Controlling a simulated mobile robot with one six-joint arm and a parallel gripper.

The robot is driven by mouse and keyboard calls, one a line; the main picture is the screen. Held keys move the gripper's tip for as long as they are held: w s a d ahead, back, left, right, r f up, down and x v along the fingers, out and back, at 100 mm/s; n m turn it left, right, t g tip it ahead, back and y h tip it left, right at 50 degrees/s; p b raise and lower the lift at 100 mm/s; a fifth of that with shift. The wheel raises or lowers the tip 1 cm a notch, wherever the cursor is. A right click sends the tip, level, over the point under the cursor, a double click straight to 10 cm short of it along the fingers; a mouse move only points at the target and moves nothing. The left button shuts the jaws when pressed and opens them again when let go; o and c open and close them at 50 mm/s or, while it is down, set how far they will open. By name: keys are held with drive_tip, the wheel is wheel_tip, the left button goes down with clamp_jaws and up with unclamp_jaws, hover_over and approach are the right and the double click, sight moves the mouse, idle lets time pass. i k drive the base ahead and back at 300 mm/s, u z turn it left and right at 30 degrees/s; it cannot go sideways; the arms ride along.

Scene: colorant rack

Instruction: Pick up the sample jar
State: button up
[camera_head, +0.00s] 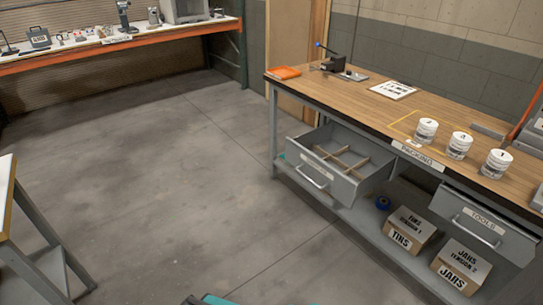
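Three white jars stand upright in a row near the front edge of the wooden workbench at right: a left one (426,131), a middle one (459,145) and a right one (496,163). Each has a dark mark on its lid that is too small to read surely. The left jar stands by a yellow outline marked on the top. I cannot tell which, if any, is the sample jar. Small items on the far bench (112,46) are too small to identify. My gripper is not in view.
The workbench (350,104) has an open, divided drawer (350,184) jutting out and a TOOLS drawer (485,222). TINS (411,219) and JARS (468,254) boxes sit on its lower shelf. An orange tray (284,73) lies at its far end. The middle floor is clear.

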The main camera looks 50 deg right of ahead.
sight(460, 144)
drive_tip(key=z, duration=4.6)
drive_tip(key=i, duration=0.1)
drive_tip(key=u, duration=2.95)
drive_tip(key=k, duration=0.5)
drive_tip(key=z, duration=0.2)
drive_tip(key=i, duration=0.5)
drive_tip(key=z, duration=0.1)
drive_tip(key=k, duration=0.15)
drive_tip(key=z, duration=0.05)
